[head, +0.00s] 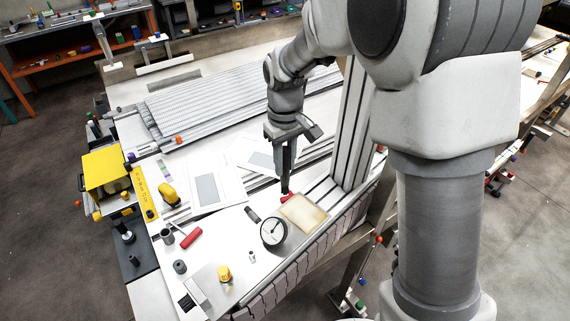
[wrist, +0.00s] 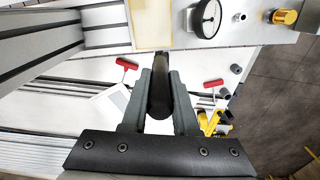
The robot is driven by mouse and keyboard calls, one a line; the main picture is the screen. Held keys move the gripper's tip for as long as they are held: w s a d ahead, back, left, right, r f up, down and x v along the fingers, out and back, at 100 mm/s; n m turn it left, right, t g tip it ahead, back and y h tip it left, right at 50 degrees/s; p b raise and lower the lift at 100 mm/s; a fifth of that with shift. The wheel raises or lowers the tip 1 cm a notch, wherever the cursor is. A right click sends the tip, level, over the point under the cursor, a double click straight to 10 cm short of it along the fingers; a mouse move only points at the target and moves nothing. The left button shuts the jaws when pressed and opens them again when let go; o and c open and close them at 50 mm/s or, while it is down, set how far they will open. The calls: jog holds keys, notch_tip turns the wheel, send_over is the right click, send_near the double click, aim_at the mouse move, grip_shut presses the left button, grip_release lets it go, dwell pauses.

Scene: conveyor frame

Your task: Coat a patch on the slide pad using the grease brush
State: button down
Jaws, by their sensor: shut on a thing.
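My gripper (wrist: 160,88) points down over the white table. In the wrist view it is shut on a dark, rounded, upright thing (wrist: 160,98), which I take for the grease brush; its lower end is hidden. In the head view my gripper (head: 286,188) is just behind a beige pad with a brownish rim (head: 303,212), which also shows at the top of the wrist view (wrist: 150,25). White plates with grey rectangles (head: 207,188) lie to its left. I cannot tell which of these is the slide pad, nor whether the brush touches anything.
A round dial gauge (head: 273,231) stands beside the beige pad. A red handle (head: 287,197) lies close to my gripper, another red handle (head: 191,238) further left. A grey upright profile (head: 352,125) rises right of my gripper. A yellow box (head: 105,170) stands at the left edge.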

aim_at(285, 148)
jog(key=shift+r+p, duration=0.95)
jog(key=shift+r, duration=0.65)
